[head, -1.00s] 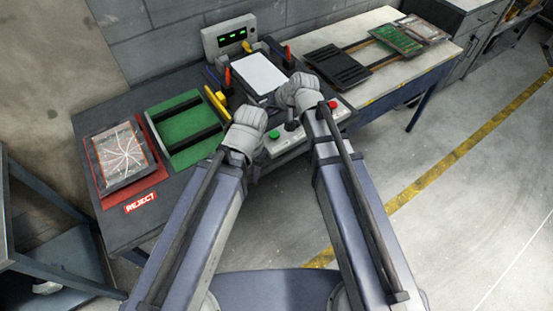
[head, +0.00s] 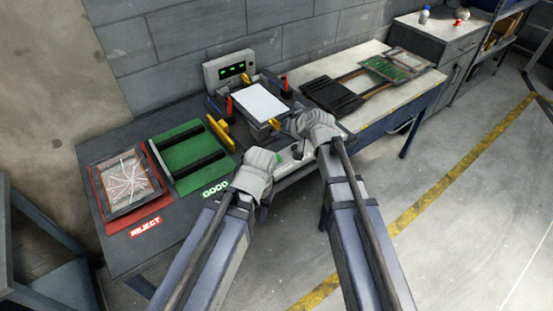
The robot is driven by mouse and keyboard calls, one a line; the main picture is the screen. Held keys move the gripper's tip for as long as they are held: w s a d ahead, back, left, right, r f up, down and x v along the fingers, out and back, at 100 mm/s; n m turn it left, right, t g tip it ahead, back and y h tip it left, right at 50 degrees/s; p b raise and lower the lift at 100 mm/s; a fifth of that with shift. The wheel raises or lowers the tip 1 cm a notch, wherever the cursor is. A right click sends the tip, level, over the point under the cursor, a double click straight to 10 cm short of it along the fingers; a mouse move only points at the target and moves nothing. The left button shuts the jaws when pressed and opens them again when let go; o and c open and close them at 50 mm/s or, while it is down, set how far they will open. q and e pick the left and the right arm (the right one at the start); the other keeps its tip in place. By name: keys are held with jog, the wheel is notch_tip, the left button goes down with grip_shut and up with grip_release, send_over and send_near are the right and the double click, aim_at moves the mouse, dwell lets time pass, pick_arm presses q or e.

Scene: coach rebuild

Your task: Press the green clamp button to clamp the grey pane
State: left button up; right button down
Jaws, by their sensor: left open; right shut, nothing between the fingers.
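The grey pane (head: 261,103) is a pale flat sheet in the fixture at the back of the bench. The green clamp button (head: 278,157) shows partly on the pale control panel (head: 286,163) in front of the fixture. My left gripper (head: 262,162) is beside the button, just to its left, and hides part of that area. It is open, but its fingertips are hard to make out. Whether it touches the button cannot be told. My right gripper (head: 298,122) is shut and empty, above the panel's right part and near the fixture's front right corner.
A dark lever (head: 297,153) stands on the panel between my grippers. A green tray (head: 185,160) and a red reject mat (head: 108,218) with a cracked pane lie left. A display box (head: 230,68) stands behind.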

aim_at(278, 160)
jog(key=shift+f+b, duration=3.9)
jog(key=shift+f, duration=0.25)
jog(key=shift+f, duration=0.15)
jog(key=shift+f+b, duration=0.25)
jog(key=shift+b, duration=0.2)
jog(key=shift+f+b, duration=0.45)
jog(key=shift+f, duration=0.05)
jog(key=shift+r, duration=0.1)
jog(key=shift+r+p, duration=0.85)
jog(key=shift+p, duration=0.05)
notch_tip(278, 160, up, 5)
jog(key=p, duration=0.5)
